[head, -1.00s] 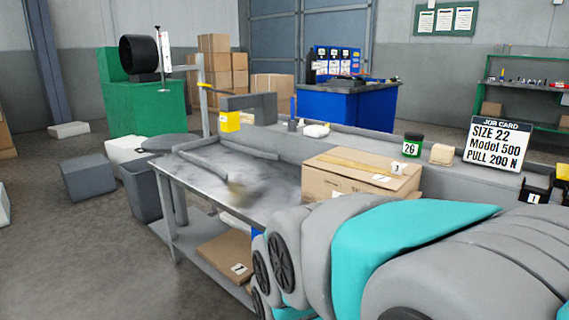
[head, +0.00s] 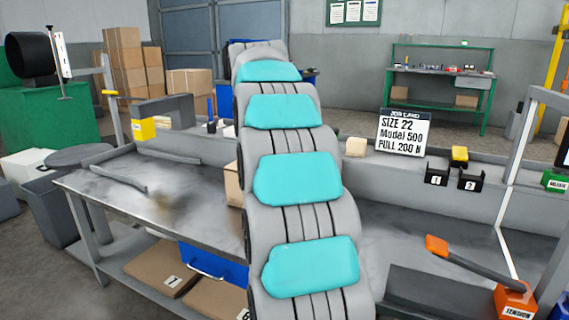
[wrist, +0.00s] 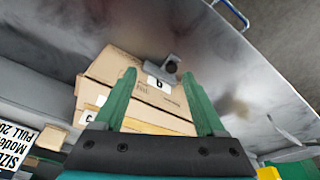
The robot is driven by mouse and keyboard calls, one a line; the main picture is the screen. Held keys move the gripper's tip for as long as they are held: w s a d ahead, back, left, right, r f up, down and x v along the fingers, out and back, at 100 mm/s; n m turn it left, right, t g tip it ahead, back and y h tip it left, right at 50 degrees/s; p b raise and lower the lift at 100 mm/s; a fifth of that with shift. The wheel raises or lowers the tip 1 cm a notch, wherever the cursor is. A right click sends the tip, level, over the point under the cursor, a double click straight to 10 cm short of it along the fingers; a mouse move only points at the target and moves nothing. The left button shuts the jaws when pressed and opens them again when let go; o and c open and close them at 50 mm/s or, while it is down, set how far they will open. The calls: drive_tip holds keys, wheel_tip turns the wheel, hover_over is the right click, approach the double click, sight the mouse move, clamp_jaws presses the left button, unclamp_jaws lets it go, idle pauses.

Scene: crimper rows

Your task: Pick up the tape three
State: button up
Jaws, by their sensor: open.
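My gripper (wrist: 158,76) shows in the wrist view with its two green fingers apart and nothing between them that I can see held. Beyond the fingertips is a cardboard box (wrist: 112,68) with white labels. A small grey piece with a dark round end (wrist: 165,68) shows at the box's edge, between and beyond the fingertips; I cannot tell what it is. I cannot make out a tape marked three in either view. In the head view my raised arm hides the middle of the bench, and my gripper is not visible there.
Labelled boxes (head: 160,270) lie on the lower shelf.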

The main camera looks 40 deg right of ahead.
drive_tip(key=w+d+r+m+h+p, duration=0.1)
drive_tip(key=d+r+m, duration=0.1)
drive_tip(key=d, duration=0.8)
drive_tip(key=d+r+m+h+p, duration=0.1)
drive_tip(key=d+r+m, duration=0.15)
drive_tip(key=d, duration=0.65)
drive_tip(key=shift+t, duration=0.3)
drive_tip(key=shift+b+x, duration=1.05)
drive_tip(key=shift+x, duration=2.9)
drive_tip(key=shift+w+d+r, duration=0.1)
drive_tip(key=shift+d, duration=0.05)
clamp_jaws()
